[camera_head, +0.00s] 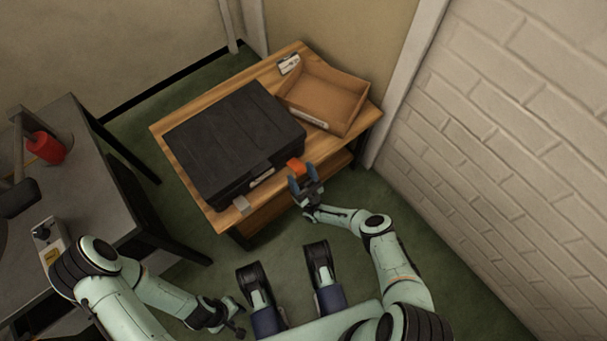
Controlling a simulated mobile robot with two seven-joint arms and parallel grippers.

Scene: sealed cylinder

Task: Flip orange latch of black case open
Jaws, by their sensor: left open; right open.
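The black case (232,135) lies closed on a wooden table (172,155), its front side toward me. The orange latch (296,167) shows at the right end of the case's front side. My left gripper (236,318) is low at the bottom of the view, away from the case, open and empty.
An open brown tray (345,84) stands on the table right of the case, with a small white item (289,64) behind it. A dark grey table (95,185) with a red object (45,147) is at the left. A white brick wall (500,130) bounds the right.

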